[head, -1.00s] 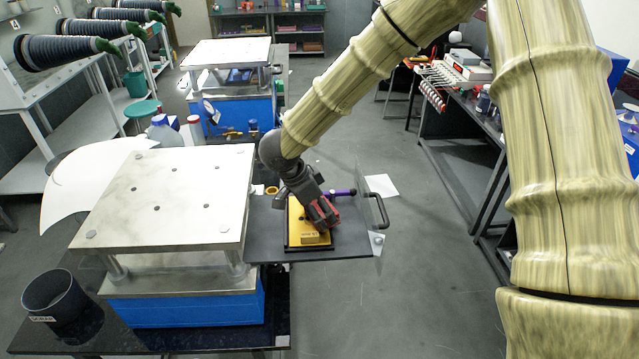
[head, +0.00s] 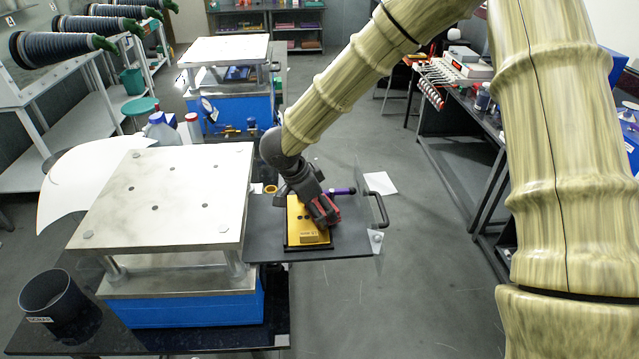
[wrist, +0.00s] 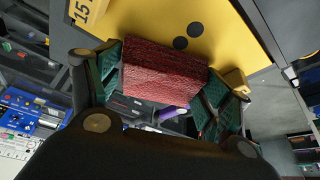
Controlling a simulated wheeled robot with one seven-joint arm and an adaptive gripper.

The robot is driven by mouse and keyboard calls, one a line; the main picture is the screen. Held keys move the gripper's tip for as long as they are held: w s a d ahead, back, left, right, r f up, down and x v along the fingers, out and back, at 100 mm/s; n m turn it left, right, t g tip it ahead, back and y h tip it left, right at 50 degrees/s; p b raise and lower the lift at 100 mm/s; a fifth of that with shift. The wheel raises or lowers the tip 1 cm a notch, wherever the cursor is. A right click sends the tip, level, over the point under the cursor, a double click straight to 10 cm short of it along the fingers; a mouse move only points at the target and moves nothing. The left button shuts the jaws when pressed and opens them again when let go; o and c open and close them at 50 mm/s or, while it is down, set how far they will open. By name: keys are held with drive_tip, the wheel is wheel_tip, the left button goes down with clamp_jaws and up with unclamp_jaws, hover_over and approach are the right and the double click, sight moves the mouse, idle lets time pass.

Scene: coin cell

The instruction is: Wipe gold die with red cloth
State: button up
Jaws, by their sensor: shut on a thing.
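The gold die (head: 302,226) is a yellow-gold plate on a dark base, lying on the grey shelf beside the press. It also fills the top of the wrist view (wrist: 232,42), with two dark round holes and a raised block marked 15. My gripper (head: 322,214) is over its right part. The gripper (wrist: 163,85) is shut on the red cloth (wrist: 160,70), a folded, rough-textured dark red pad between the green-lined fingers. The cloth lies against or very close to the die face; exact contact cannot be told. In the head view my gripper mostly hides the cloth.
The grey shelf (head: 270,217) carries a brass ring (head: 270,189) and a purple-handled tool (head: 341,191) behind the die. A clear panel with a dark handle (head: 380,209) stands at the shelf's right edge. The press top plate (head: 160,200) rises to the left.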

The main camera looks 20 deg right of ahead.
drive_tip(key=shift+r, duration=4.05)
